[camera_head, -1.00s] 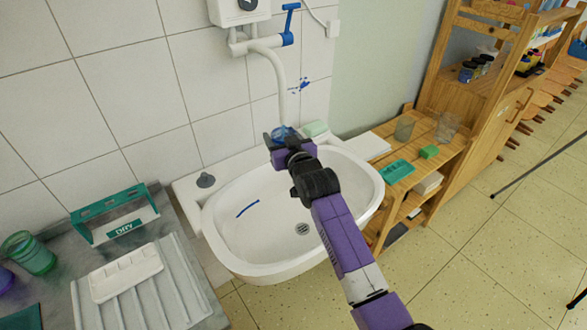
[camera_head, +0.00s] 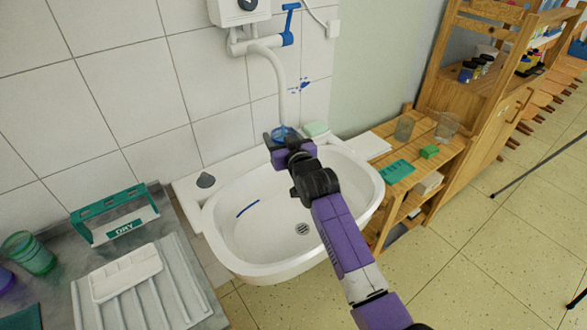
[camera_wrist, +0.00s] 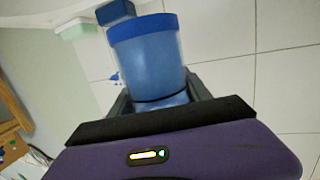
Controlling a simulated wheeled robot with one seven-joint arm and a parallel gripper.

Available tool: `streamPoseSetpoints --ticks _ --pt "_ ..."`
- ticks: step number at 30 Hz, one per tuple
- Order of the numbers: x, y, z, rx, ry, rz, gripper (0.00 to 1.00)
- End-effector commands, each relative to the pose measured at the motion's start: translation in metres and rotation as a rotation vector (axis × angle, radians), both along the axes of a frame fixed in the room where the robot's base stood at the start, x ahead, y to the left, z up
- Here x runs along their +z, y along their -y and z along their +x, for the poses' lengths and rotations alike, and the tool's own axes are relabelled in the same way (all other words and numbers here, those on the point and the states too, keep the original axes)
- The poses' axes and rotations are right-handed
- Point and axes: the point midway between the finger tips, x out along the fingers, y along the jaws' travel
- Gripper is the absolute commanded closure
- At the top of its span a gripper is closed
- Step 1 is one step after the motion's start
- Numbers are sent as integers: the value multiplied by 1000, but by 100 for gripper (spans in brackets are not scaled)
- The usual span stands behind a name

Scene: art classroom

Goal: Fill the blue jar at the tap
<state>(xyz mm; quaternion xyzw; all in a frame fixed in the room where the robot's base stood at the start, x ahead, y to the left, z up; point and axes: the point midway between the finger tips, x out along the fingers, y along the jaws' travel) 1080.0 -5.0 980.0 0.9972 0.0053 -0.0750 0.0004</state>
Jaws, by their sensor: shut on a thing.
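The blue jar (camera_head: 283,132) is over the back of the white sink, just under the lower end of the tap's white spout (camera_head: 280,82). My gripper (camera_head: 278,142) is shut on it. In the wrist view the jar (camera_wrist: 148,62) is translucent blue with a darker blue band at one end, between my fingers (camera_wrist: 160,98). The tap's blue lever (camera_head: 288,26) is on the wall above. I see no stream of water, and cannot tell whether the jar holds any; my gripper hides part of it.
The sink basin (camera_head: 265,225) has a blue streak and a drain. At left, a counter holds a green "DRY" rack (camera_head: 125,228), a white palette (camera_head: 127,273) and a green jar (camera_head: 38,258).

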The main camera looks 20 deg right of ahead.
Motion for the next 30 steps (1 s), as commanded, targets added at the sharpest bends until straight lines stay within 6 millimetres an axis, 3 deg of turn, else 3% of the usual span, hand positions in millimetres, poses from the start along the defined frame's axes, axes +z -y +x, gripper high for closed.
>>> streamPoseSetpoints --ticks 5,24,30 --pt "3 0 -4 0 2 0 90" --pt "3 0 -67 0 1 1 90" --pt "1 0 -75 0 1 1 90"
